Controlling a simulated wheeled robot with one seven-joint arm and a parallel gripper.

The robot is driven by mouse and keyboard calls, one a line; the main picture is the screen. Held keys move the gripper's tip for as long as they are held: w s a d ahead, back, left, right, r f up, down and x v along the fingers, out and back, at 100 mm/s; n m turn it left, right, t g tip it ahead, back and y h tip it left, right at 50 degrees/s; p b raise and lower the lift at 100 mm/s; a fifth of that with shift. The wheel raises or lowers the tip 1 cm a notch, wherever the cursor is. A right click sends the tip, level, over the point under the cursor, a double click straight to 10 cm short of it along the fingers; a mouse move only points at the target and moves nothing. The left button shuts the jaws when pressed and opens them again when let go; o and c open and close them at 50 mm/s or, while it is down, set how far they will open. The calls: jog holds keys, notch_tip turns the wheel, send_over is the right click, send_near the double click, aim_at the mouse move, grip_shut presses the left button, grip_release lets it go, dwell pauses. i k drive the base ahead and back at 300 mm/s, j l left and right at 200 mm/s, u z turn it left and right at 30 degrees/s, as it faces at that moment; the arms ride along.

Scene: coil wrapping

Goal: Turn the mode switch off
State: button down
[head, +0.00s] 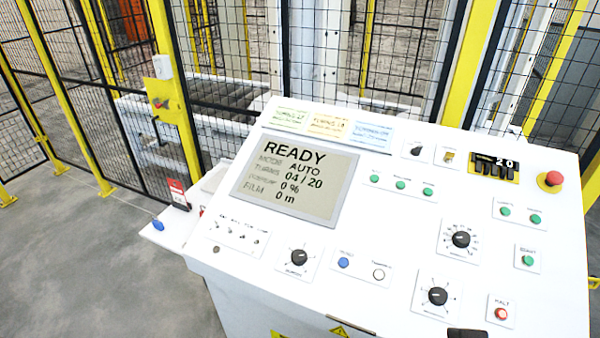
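The white sloped control panel (390,210) fills the right half of the head view. Its grey display (296,180) reads READY, MODE AUTO, TURNS 04 / 20. A small black rotary switch (415,149) sits at the upper middle, beside a yellowish switch (448,157). Larger black dials with scales sit lower: one left (299,257), one right (461,239), one bottom right (437,296). The small labels are too blurred to tell which is the mode switch. No gripper fingers show; a dark shape (467,333) is cut off at the bottom edge, and I cannot tell what it is.
A red emergency button (552,180) on a yellow base stands at the right. Green buttons (400,184), a blue button (343,262), a white button (379,274) and a red button (501,313) surround the dials. Yellow-posted mesh fencing (90,90) stands behind; grey floor is clear at left.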

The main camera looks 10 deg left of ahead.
aim_at(415, 151)
jog(key=i+j+u, duration=0.15)
jog(key=j, duration=0.25)
jog(key=i+j+u, duration=0.15)
jog(key=j, duration=0.25)
jog(key=i+j+u, duration=0.1)
jog(key=j, duration=0.25)
jog(key=i, duration=0.1)
